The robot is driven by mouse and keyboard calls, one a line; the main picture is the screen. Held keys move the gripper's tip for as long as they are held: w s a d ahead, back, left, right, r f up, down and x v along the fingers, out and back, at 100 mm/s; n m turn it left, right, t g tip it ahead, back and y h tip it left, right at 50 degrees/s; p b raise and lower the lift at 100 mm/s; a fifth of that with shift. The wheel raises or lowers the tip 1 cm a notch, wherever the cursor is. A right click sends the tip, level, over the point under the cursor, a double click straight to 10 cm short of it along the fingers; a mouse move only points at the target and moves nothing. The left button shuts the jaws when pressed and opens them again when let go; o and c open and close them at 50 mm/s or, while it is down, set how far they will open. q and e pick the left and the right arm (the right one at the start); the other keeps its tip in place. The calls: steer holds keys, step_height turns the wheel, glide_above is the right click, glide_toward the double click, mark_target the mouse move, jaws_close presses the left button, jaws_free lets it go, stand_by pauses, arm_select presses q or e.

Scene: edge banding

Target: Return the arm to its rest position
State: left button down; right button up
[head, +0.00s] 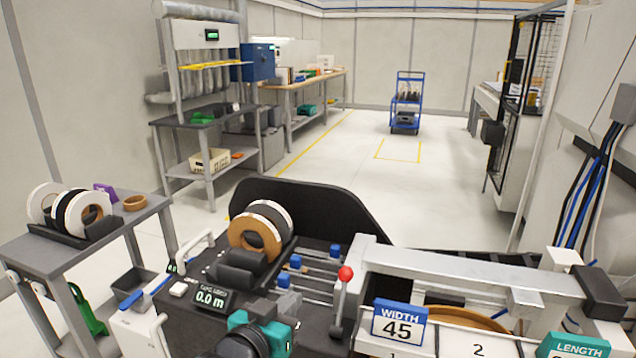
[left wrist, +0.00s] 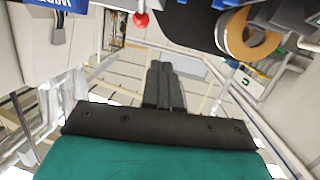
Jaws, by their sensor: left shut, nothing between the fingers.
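My left gripper (head: 262,308) is low in the head view, in front of the edge-banding machine, with teal and black parts showing at the bottom edge. In the left wrist view its dark fingers (left wrist: 163,85) are together, with nothing between them. The teal body fills the bottom of that view. The gripper is apart from the tape rolls (head: 255,235) on the machine. My right gripper is in neither view.
A red-knobbed lever (head: 345,273) and the "WIDTH 45" sign (head: 399,322) stand right of the gripper. The display (head: 210,298) is to its left. A side table (head: 60,253) holds more rolls. A blue cart (head: 406,100) stands on open floor behind.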

arm_select(q)
steer(key=s+a+f+g+y, duration=0.1)
steer(key=s+a+f, duration=0.3)
steer(key=s+f, duration=0.2)
steer(key=s+a+f+n+g+y, duration=0.1)
steer(key=s+a+f+y, duration=0.1)
steer(key=s+a+f, duration=0.2)
steer(key=s+a+f+g+y, duration=0.1)
steer(key=s+a+f, duration=0.3)
steer(key=s+f, duration=0.5)
steer(key=s, duration=0.2)
steer(key=shift+s+a+f+n+g+y, duration=0.2)
steer(key=shift+s+f+n+g+y, duration=0.05)
steer(key=shift+s+n+g+y, duration=0.05)
